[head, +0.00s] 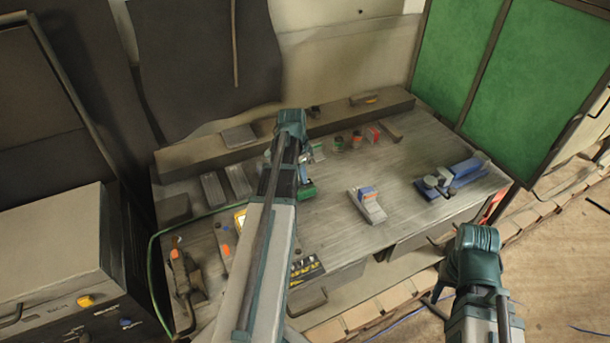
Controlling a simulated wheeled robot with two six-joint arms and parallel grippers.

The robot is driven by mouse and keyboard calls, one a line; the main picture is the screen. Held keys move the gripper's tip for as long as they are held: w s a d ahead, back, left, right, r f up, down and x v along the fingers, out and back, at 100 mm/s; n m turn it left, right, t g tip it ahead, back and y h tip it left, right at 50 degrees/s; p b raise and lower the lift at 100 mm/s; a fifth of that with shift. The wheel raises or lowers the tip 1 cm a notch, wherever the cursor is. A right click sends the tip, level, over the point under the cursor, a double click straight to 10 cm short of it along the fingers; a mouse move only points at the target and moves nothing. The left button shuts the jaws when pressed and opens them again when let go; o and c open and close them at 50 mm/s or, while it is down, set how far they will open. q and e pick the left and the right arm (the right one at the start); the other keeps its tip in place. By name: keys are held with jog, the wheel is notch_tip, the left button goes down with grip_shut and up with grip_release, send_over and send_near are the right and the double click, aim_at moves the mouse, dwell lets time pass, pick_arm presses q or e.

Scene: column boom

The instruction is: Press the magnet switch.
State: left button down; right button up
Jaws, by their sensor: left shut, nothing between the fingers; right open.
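I cannot tell for certain which part is the magnet switch. A small grey block with a blue top and a red mark (368,205) sits on the middle of the workbench (400,155). Small round knob-like pieces with red and green (357,139) stand along the back, right of my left arm. My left gripper (306,172) points down over the left half of the bench. It is shut and empty, partly hidden by its own arm, beside a green piece (308,191). My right gripper (436,302) is open and empty, low in front of the bench's right front edge.
A blue vise-like device (452,178) stands on the bench's right side. An orange-handled tool (178,262) and a green hose (152,262) are at the left. A grey machine (60,250) stands left; green panels (470,60) stand behind right. The bench's middle right is mostly clear.

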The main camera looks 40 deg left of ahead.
pick_arm(q)
jog(key=shift+r, duration=0.15)
notch_tip(320, 180, up, 13)
jog(key=s+p, duration=0.1)
jog(key=p, duration=1.2)
jog(key=shift+s+a+r+p, duration=0.2)
jog(key=shift+s+a+p, duration=0.15)
jog(key=shift+a+p, duration=0.05)
